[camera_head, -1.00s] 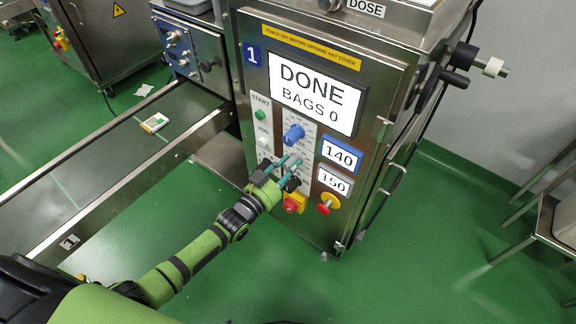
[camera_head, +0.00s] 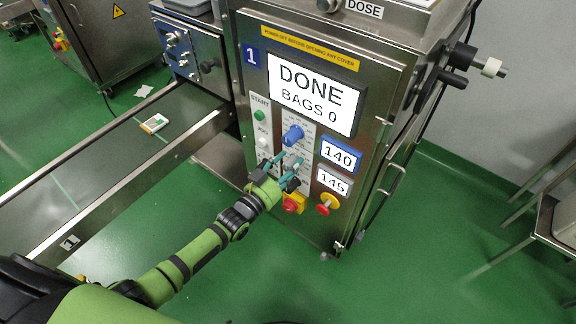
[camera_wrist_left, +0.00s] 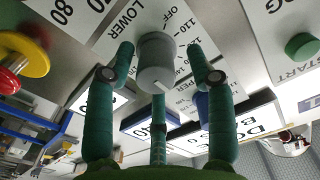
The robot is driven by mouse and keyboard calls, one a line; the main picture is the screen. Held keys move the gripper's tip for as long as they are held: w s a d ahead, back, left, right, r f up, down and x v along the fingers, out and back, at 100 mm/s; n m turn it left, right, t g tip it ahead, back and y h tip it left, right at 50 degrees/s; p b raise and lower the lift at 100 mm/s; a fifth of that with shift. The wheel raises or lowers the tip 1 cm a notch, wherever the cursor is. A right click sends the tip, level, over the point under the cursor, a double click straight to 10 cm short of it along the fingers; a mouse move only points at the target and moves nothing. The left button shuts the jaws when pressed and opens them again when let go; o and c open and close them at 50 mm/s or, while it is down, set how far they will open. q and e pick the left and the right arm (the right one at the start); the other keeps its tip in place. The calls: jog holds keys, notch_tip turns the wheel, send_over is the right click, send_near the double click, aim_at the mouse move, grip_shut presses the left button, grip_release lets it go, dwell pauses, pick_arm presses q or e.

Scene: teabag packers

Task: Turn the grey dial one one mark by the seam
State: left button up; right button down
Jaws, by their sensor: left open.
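The grey dial (camera_head: 291,159) is on the machine's front panel, below the blue dial (camera_head: 293,135). In the left wrist view the grey dial (camera_wrist_left: 157,65) sits between the spread green fingers of my left gripper (camera_wrist_left: 160,58). The gripper is open, with a finger on each side of the dial and a third below it; I cannot tell whether they touch it. In the head view my left gripper (camera_head: 277,166) reaches the panel from the lower left and partly hides the dial. The grey-framed display (camera_head: 333,181) reads 145; the blue-framed one (camera_head: 341,155) reads 140.
A green start button (camera_head: 260,115) is at upper left. The main screen (camera_head: 314,92) reads DONE, BAGS 0.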

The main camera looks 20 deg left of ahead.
pick_arm(q)
jog(key=shift+s+a+f, duration=0.15)
jog(key=shift+s+a, duration=0.05)
jog(key=shift+s, duration=0.3)
jog(key=v, duration=1.1)
